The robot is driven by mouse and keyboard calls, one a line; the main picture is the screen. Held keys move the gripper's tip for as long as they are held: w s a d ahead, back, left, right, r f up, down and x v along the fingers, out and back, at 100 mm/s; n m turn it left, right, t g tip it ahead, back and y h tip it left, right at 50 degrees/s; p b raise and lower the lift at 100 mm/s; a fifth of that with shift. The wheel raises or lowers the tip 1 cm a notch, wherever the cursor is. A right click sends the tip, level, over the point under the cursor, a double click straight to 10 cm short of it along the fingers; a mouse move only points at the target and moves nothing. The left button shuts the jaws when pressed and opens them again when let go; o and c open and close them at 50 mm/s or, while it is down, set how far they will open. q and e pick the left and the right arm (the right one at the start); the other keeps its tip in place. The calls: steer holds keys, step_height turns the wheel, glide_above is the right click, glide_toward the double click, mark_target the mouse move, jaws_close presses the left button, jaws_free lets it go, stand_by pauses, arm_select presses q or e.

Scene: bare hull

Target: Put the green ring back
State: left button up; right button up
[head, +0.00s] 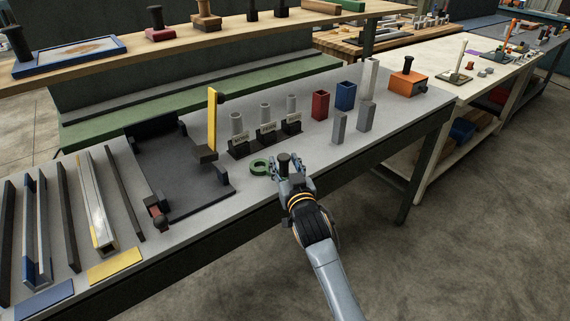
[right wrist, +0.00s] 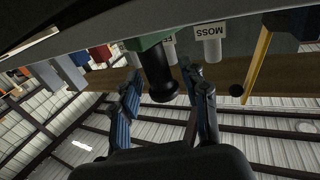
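The right wrist view shows the knob (right wrist: 158,72) below a green part (right wrist: 150,41). My right gripper (head: 287,168) has its fingers on either side of the knob, with small gaps visible in the wrist view (right wrist: 162,92). The posts stand in black holders with white labels; one label (right wrist: 207,30) reads MOSS upside down. My left gripper is not in view.
A dark tray fixture (head: 180,180) with a yellow upright bar (head: 212,115) is left of the posts. A red box (head: 320,105), a blue box (head: 345,95) and grey blocks (head: 339,127) stand to the right. The bench's front edge is close to my gripper.

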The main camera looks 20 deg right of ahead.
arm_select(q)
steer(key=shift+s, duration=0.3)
arm_select(e)
steer(key=shift+r, duration=0.1)
steer(key=shift+r, duration=0.25)
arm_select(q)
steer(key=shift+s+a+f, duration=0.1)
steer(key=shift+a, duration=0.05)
arm_select(e)
steer(key=s, duration=1.2)
steer(key=shift+a+f, duration=0.15)
steer(key=shift+a, duration=0.15)
